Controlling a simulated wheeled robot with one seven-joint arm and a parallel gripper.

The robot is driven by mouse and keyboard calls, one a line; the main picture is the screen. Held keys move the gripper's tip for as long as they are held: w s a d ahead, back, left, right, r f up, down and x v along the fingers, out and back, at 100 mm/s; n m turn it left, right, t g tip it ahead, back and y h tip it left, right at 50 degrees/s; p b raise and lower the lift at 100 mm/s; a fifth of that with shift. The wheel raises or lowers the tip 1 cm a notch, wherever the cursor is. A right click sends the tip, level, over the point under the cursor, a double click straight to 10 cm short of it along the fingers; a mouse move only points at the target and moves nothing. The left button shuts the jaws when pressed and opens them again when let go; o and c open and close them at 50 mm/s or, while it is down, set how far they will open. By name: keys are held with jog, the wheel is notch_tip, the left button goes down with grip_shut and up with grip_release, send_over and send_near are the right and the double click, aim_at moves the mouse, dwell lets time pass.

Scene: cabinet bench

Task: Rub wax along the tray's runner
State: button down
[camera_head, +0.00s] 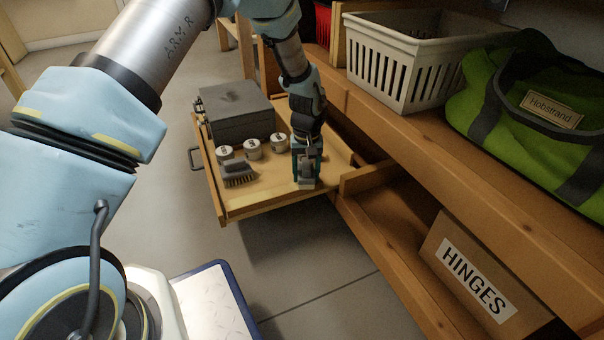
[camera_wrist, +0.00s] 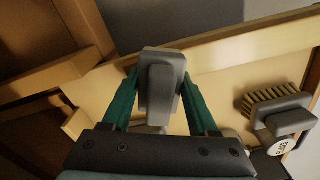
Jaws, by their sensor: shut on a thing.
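The wooden tray (camera_head: 262,206) is pulled out from the bench and also shows in the wrist view (camera_wrist: 225,62). My gripper (camera_head: 306,168) is over the tray's near right part, close to the side rim. Its green fingers (camera_wrist: 160,95) are shut on a grey block (camera_wrist: 162,80) with a raised grip, whose lower end also shows in the head view (camera_head: 306,184). I cannot tell if this block is the wax, nor if it touches the tray. The runner is not clearly distinguishable from the tray's long side edge.
A grey brush (camera_head: 240,173), several white tins (camera_head: 253,149) and a grey box (camera_head: 238,112) are on the tray. The bench frame (camera_head: 368,178) is close right of my gripper. A white basket (camera_head: 400,62), green bag (camera_head: 535,95) and HINGES box (camera_head: 478,275) are further right.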

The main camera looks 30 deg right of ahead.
aim_at(267, 195)
jog(key=shift+s+d+f+p, duration=0.1)
jog(key=shift+s+d+p, duration=0.1)
jog(key=shift+d, duration=0.7)
jog(key=shift+s+d+p, duration=0.15)
jog(key=shift+d, duration=0.7)
jog(key=shift+r+p, duration=0.25)
jog(key=shift+p, duration=0.25)
jog(key=shift+a, duration=0.1)
